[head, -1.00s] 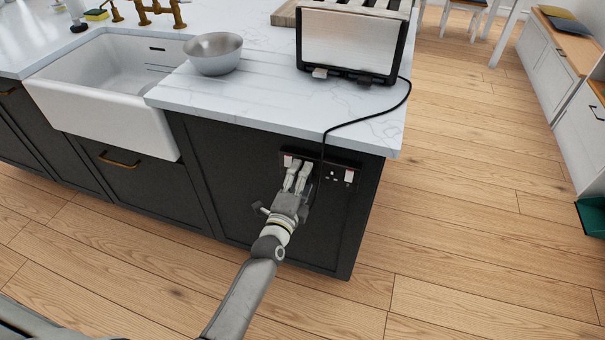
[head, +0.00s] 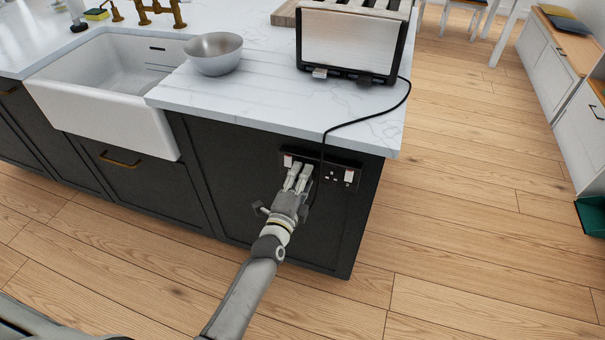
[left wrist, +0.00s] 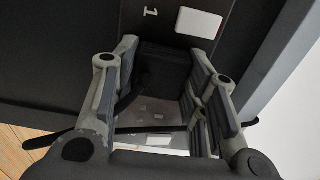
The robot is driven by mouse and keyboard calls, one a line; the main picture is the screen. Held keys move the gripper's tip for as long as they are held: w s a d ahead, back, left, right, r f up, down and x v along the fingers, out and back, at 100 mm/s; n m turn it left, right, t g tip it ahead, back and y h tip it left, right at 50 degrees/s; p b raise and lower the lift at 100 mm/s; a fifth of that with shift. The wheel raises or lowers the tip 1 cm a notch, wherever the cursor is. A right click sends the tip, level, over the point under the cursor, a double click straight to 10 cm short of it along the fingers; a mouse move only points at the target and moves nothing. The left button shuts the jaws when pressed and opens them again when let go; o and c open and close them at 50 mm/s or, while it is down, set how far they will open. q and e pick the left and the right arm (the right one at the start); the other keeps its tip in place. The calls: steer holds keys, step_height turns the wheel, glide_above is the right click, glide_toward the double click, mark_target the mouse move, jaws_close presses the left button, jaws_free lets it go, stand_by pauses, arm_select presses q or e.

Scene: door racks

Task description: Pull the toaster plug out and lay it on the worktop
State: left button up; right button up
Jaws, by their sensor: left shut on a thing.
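The toaster (head: 349,42) stands on the white worktop (head: 262,98). Its black cord (head: 368,117) runs over the worktop edge and down to the double socket (head: 333,172) on the dark end panel. My left gripper (head: 299,172) is at the left half of this socket. In the left wrist view, the left gripper (left wrist: 164,80) is shut on the black plug (left wrist: 163,68), which sits between its finger pads close to the socket plate. I cannot tell whether its pins are still in the socket. In the head view the fingers hide the plug. My right gripper is out of view.
A metal bowl (head: 213,53) stands on the worktop beside the white sink (head: 107,92). The worktop in front of the toaster is clear apart from the cord. The wooden floor (head: 450,200) right of the island is open.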

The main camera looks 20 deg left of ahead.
arm_select(q)
steer(key=s+p, duration=0.3)
steer(key=s, duration=0.3)
stand_by(1.0)
steer(key=shift+a, duration=0.1)
steer(key=shift+s+p, duration=0.1)
steer(key=shift+p, duration=0.2)
steer(key=s+p, duration=0.1)
steer(key=s, duration=0.1)
steer(key=shift+s, duration=0.4)
steer(key=shift+r, duration=0.1)
